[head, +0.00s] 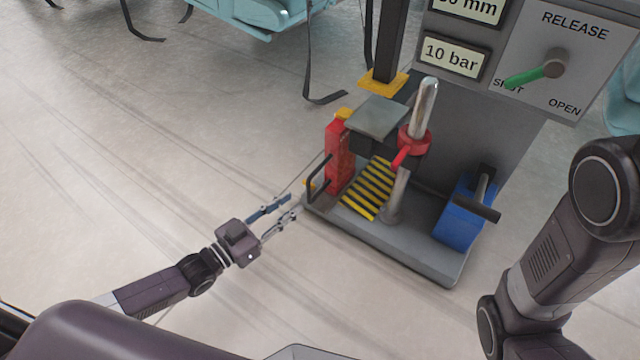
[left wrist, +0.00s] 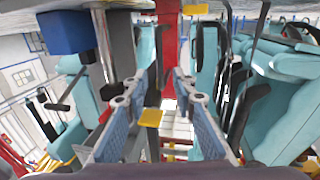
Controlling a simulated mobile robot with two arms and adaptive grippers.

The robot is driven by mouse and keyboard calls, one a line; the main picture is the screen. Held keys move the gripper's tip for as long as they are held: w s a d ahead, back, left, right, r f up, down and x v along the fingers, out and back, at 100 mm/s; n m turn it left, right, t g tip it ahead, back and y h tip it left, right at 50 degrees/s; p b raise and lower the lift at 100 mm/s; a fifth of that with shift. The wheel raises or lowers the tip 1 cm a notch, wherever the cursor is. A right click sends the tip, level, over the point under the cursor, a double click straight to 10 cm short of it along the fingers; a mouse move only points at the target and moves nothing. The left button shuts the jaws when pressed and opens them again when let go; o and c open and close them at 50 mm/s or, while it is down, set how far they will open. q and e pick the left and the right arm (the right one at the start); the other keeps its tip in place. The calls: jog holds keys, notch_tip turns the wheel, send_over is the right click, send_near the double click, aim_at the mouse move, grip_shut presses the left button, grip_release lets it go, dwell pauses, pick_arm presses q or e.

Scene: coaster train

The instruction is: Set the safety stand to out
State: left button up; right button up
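The safety stand appears to be the red upright block (head: 340,157) with a yellow cap and a black loop handle (head: 318,178) on its left side. It stands at the left end of a grey base plate (head: 425,262), beside a yellow-and-black striped area. My left gripper (head: 288,206) is open and empty, just left of the plate and short of the handle. In the left wrist view, its two fingers (left wrist: 157,88) are spread, with a red upright part (left wrist: 169,45) beyond them. My right gripper is out of view; only part of that arm shows.
A metal post with a red collar (head: 412,140) and a blue block with a black handle (head: 465,215) stand on the plate. A panel with a green lever (head: 525,77) points to SHUT. Gauge plate (head: 455,54) reads 10 bar. The floor at left is clear.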

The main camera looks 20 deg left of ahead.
aim_at(309, 201)
pick_arm(q)
jog(key=b+x, duration=0.4)
jog(key=x, duration=0.3)
grip_shut()
dwell(0.3)
